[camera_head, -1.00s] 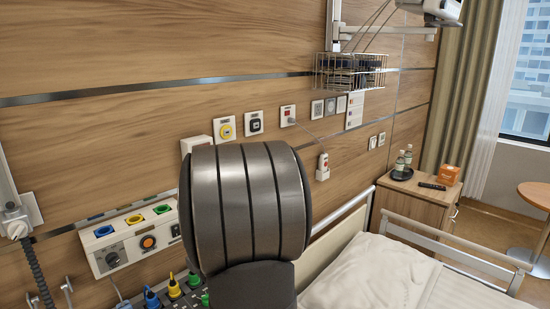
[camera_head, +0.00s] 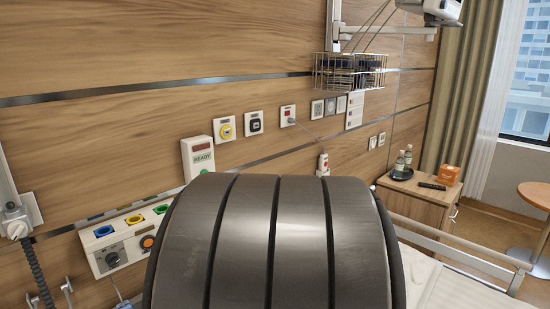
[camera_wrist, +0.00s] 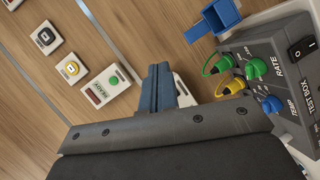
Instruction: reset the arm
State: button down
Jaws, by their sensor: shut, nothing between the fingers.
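My gripper (camera_wrist: 158,88) shows in the wrist view as two dark blue-grey fingers pressed together, with nothing between them. It points toward the wood-panelled wall, between a white READY unit (camera_wrist: 105,88) with a green light and a grey test box (camera_wrist: 290,65). In the head view a large metallic link of my arm fills the lower middle and hides my gripper. The READY unit (camera_head: 198,155) also shows there, just above the link.
The test box carries green, yellow and blue plugs and knobs. A blue holder (camera_wrist: 215,18) is beside it. In the head view, a socket panel (camera_head: 125,235) is left of my arm. A bedside cabinet (camera_head: 415,200) and bed rail (camera_head: 460,250) are right.

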jog(key=s+d+m+g+h, duration=0.1)
jog(key=s+d+m+h, duration=0.2)
jog(key=d+m, duration=0.3)
jog(key=s+d+f+m+g+h, duration=0.1)
jog(key=s+d+m+g+h, duration=0.1)
jog(key=d+m+h, duration=0.45)
jog(key=s+d+m+g+h, duration=0.1)
jog(key=s+d+m, duration=0.25)
jog(key=d, duration=0.55)
jog(key=s+d+m+g+h, duration=0.2)
jog(key=s+d+m+g, duration=0.1)
jog(key=s+d+m, duration=0.3)
jog(key=s+a+r+m+y, duration=0.2)
jog(key=s+a+r+y, duration=0.1)
jog(key=a, duration=0.4)
jog(key=shift+s+a+r+m, duration=0.3)
jog(key=shift+s+r, duration=0.2)
jog(key=shift+r, duration=0.05)
